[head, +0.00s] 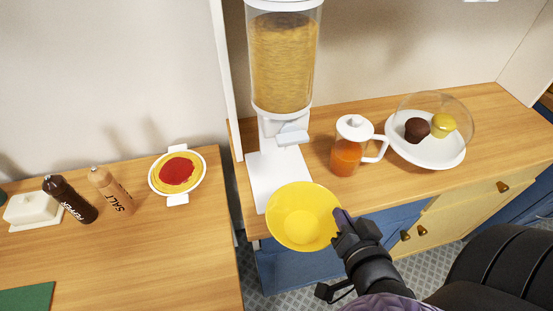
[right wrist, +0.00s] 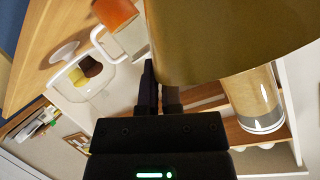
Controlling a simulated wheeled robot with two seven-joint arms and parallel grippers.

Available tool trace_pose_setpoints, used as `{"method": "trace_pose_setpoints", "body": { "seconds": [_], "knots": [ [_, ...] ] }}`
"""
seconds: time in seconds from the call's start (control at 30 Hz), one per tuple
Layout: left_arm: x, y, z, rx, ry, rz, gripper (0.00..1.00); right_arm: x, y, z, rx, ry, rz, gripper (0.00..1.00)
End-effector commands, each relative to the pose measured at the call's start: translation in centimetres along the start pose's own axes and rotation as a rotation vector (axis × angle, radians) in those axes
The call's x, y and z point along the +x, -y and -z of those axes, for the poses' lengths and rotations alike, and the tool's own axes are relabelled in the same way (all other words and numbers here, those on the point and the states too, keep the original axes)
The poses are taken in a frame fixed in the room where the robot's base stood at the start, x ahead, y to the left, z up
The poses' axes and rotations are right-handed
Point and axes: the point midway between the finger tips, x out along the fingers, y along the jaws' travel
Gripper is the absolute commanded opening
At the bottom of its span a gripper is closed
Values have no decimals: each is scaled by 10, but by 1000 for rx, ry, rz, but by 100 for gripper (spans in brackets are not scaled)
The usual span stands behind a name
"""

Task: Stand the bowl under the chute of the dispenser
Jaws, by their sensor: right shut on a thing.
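The yellow bowl (head: 304,217) is upright in the head view, at the front edge of the right-hand counter, in front of the dispenser's white base. My right gripper (head: 343,219) is shut on the bowl's right rim. In the right wrist view the bowl (right wrist: 220,35) fills the top, and the gripper (right wrist: 160,90) meets its edge. The dispenser (head: 283,60) stands behind, its clear hopper full of grain-like pieces. Its white chute (head: 292,135) sits below the hopper, over the white base (head: 268,172). Whether the bowl touches the base I cannot tell. My left gripper is not in view.
A glass jug (head: 347,150) of orange drink stands right of the dispenser. Beyond it is a white plate (head: 430,152) with cakes under a clear dome. The left counter (head: 150,250) holds pepper, salt, a butter dish and a pasta-like dish (head: 177,173). A gap separates the counters.

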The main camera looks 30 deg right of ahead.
Motion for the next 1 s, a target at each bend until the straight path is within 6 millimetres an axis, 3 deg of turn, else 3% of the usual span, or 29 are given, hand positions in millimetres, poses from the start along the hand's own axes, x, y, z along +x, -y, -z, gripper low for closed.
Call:
{"method": "trace_pose_setpoints", "body": {
  "seconds": [0.2, 0.4, 0.6, 0.67, 1.0],
  "knots": [
    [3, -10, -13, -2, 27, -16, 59, 64, 17, 20, 1, -9, 8, 0],
    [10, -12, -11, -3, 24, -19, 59, 125, 32, 37, 0, -8, 4, 0],
    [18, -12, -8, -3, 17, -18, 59, 168, 42, 48, 0, -4, 3, 0],
    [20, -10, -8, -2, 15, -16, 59, 178, 45, 52, 0, -5, 2, 0],
    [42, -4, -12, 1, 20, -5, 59, 194, 20, 10, 1, 0, -1, 0]
  ]
}}
